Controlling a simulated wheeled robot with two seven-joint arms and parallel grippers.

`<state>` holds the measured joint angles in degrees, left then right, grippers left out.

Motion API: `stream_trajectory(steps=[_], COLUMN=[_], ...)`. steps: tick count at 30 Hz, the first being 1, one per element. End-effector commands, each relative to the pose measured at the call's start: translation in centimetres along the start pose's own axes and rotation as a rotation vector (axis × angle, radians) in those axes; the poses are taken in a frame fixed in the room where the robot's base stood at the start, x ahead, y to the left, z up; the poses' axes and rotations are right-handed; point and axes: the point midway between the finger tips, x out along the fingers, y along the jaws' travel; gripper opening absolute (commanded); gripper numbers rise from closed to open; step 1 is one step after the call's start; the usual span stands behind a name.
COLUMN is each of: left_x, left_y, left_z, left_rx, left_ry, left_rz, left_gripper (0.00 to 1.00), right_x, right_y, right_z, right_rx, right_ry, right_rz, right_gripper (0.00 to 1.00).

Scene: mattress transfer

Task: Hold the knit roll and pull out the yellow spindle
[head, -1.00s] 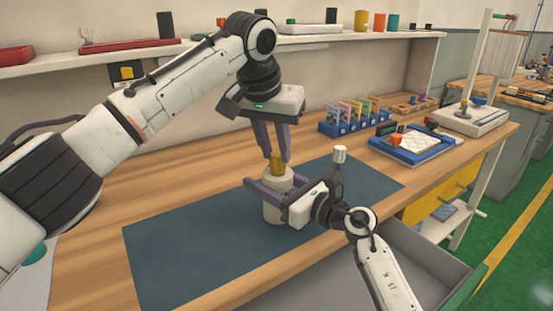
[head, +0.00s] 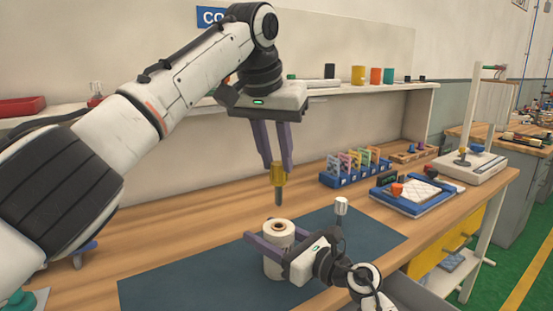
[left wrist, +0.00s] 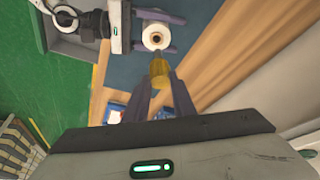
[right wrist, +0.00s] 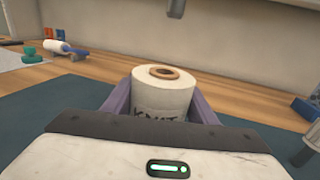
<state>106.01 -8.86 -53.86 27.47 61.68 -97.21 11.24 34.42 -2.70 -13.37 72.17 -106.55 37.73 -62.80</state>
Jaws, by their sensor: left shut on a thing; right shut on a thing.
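The white knit roll (head: 279,233) stands upright on the blue mat (head: 190,275), its brown core hole open at the top. My right gripper (head: 272,245) is shut around the roll's sides; the right wrist view shows the roll (right wrist: 162,98) between its fingers. The yellow spindle (head: 278,174) hangs upright above the roll, its dark rod pointing down and clear of the hole. My left gripper (head: 276,163) is shut on the spindle's yellow top. The left wrist view shows the spindle (left wrist: 159,70) with the roll (left wrist: 156,37) beyond it.
A blue rack of coloured cards (head: 350,168) and a blue tray with a white pad (head: 418,193) stand to the right. A shelf (head: 390,92) runs along the back wall. The mat is clear around the roll.

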Motion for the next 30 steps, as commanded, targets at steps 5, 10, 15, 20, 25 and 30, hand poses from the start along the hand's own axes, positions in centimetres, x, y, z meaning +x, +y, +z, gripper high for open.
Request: stream_trajectory(steps=[5,10,15,20,25,30], left_x=[0.0,0.0,0.0,0.0,0.0,0.0], left_y=[0.0,0.0,0.0,0.0,0.0,0.0], left_z=[0.0,0.0,0.0,0.0,0.0,0.0], left_rx=[0.000,0.000,0.000,0.000,0.000,0.000], left_ry=[0.001,0.001,0.001,0.001,0.001,0.001], left_rz=[0.000,0.000,0.000,0.000,0.000,0.000], left_gripper=[0.00,0.00,0.00,0.00,0.00,0.00], right_x=[0.0,0.0,0.0,-0.1,-1.6,-5.0], right_y=[0.0,0.0,0.0,0.0,-0.1,-0.2], right_z=[-0.1,-0.1,-0.1,-0.1,-0.1,-0.2], right_rx=[0.001,0.001,0.000,0.000,-0.002,-0.004], right_ry=[0.002,0.002,0.001,0.001,0.002,0.004], right_rz=[0.000,0.000,0.000,0.000,-0.002,-0.003], right_gripper=[0.20,0.69,0.74,0.74,0.74,0.74])
